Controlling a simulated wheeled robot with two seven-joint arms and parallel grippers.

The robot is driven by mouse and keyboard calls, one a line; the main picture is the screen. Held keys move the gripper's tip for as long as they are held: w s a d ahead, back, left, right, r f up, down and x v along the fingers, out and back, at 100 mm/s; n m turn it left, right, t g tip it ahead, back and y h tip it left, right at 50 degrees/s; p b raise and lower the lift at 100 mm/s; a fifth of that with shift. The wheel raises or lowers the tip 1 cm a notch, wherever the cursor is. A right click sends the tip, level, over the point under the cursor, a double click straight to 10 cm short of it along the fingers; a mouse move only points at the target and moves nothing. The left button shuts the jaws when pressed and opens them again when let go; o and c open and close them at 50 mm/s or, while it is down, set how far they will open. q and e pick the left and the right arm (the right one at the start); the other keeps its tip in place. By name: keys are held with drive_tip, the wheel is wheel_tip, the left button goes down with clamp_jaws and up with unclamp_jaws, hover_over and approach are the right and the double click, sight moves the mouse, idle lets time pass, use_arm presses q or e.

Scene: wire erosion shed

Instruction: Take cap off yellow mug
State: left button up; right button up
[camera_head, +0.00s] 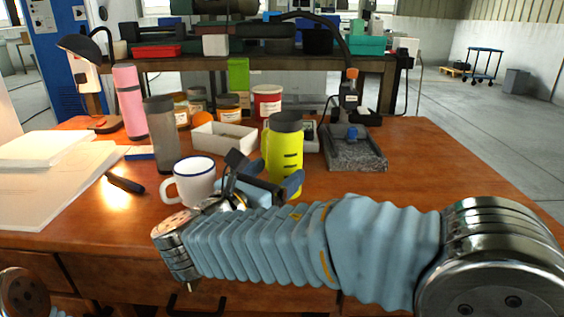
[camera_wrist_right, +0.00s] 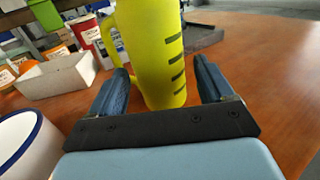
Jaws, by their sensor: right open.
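The yellow mug (camera_head: 284,153) stands upright on the wooden table, with dark marks down its side and a dark grey cap (camera_head: 286,121) on top. My right gripper (camera_head: 265,172) is open low at the mug, with its arm crossing the front of the table. In the right wrist view, the mug's yellow body (camera_wrist_right: 155,50) stands between the two blue fingers (camera_wrist_right: 160,82), its handle toward the left finger. I cannot tell whether either finger touches it. The cap is out of the wrist view. My left gripper is not in view.
A white mug (camera_head: 193,183) with a blue rim stands left of my gripper. Behind are a grey bottle (camera_head: 161,135), a pink bottle (camera_head: 129,102), a white tray (camera_head: 222,139) and a red-and-white tin (camera_head: 267,100). A grey stand base (camera_head: 355,153) sits right. The table's right side is clear.

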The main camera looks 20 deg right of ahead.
drive_tip(key=x, duration=0.5)
drive_tip(key=shift+w+f, duration=0.1)
drive_tip(key=shift+w, duration=0.1)
drive_tip(key=shift+c, duration=0.3)
drive_tip(key=c, duration=1.1)
